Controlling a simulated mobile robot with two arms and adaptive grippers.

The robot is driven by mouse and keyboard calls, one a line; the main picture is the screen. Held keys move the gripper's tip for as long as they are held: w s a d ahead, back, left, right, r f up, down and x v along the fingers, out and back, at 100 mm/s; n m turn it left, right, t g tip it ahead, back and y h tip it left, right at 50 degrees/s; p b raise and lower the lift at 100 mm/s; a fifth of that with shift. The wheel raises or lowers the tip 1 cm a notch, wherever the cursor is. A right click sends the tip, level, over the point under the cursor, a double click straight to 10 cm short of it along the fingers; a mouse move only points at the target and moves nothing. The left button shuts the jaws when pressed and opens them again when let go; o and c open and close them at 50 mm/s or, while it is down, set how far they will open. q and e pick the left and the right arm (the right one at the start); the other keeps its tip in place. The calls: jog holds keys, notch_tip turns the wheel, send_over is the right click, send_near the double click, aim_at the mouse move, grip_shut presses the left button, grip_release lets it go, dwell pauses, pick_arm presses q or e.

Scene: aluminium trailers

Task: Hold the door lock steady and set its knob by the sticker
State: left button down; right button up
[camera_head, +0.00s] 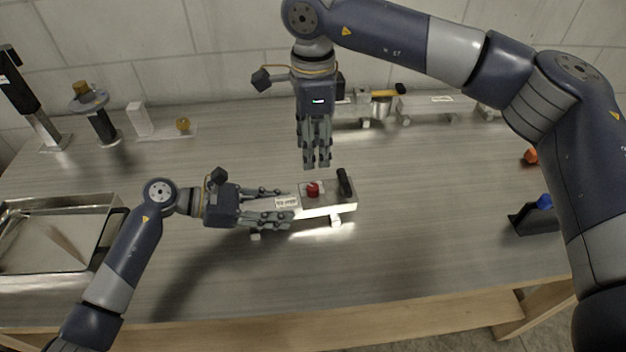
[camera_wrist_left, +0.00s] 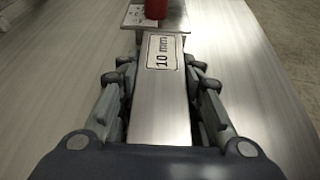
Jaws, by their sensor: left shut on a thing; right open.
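The door lock (camera_head: 325,207) is a metal block on the table with a red knob (camera_head: 313,189) and a black part (camera_head: 344,183) on top. A white sticker (camera_head: 287,202) sits on its left portion; in the left wrist view the sticker (camera_wrist_left: 165,52) reads "10 mm". My left gripper (camera_head: 292,208) is shut on the lock's narrow left end, with fingers along both sides; they also show in the left wrist view (camera_wrist_left: 160,95). The red knob shows in part at the top of that view (camera_wrist_left: 155,9). My right gripper (camera_head: 317,165) is open and empty, pointing down above the knob.
A metal tray (camera_head: 50,287) stands at the left. A black stand with a blue knob (camera_head: 545,202) and an orange piece (camera_head: 531,156) are at the right. Several fixtures line the back, including one with a yellow bar (camera_head: 384,93). The front table middle is clear.

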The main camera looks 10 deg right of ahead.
aim_at(313, 186)
notch_tip(313, 186, down, 10)
jog(key=shift+f, duration=0.1)
dwell(0.4)
grip_shut()
